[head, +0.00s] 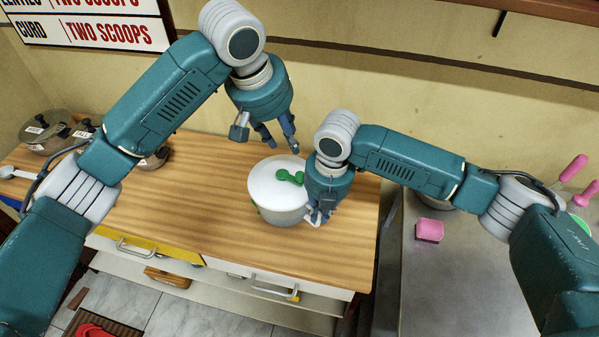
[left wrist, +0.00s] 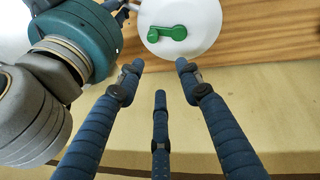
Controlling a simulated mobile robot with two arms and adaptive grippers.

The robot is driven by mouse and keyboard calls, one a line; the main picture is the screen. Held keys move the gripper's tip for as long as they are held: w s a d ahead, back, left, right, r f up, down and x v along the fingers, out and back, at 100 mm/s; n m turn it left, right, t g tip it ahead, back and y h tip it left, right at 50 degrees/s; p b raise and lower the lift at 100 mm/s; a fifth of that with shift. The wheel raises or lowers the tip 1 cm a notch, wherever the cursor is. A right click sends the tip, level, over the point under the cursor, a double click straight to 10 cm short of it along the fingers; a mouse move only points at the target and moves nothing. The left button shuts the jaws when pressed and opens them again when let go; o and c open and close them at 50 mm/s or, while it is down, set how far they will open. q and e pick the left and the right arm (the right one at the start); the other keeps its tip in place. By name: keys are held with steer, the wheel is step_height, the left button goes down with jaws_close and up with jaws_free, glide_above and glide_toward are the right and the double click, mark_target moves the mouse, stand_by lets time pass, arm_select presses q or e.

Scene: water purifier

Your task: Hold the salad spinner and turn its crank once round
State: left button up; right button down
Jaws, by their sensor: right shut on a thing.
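The salad spinner (head: 268,188) is a round white bowl with a white lid, upright on the wooden worktop. Its green crank (head: 289,177) lies across the lid top; the crank also shows in the left wrist view (left wrist: 166,33). My left gripper (head: 272,137) is above and behind the spinner, clear of the crank. Its fingers are spread and empty in the left wrist view (left wrist: 160,75). My right gripper (head: 319,214) is at the spinner's right side, pointing down and shut on it. The exact grip is partly hidden by the hand.
Metal pots (head: 45,130) stand at the worktop's left end. A steel counter (head: 455,280) with a pink sponge (head: 430,230) is to the right, past a gap. The yellow wall (head: 400,100) stands close behind. The worktop left of the spinner is clear.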

mark_target(300, 174)
arm_select(q)
steer(key=d+f+m, duration=0.1)
steer(key=f+m, duration=0.1)
steer(key=f, duration=0.2)
steer(key=d+f+m, duration=0.1)
steer(key=f+m, duration=0.2)
steer(key=f, duration=0.1)
steer(key=d+f+m, duration=0.1)
steer(key=f+m, duration=0.1)
steer(key=f, duration=0.2)
steer(key=shift+w+f+t, duration=0.15)
steer(key=shift+w+t, duration=0.05)
steer(key=shift+t, duration=0.1)
jaws_close()
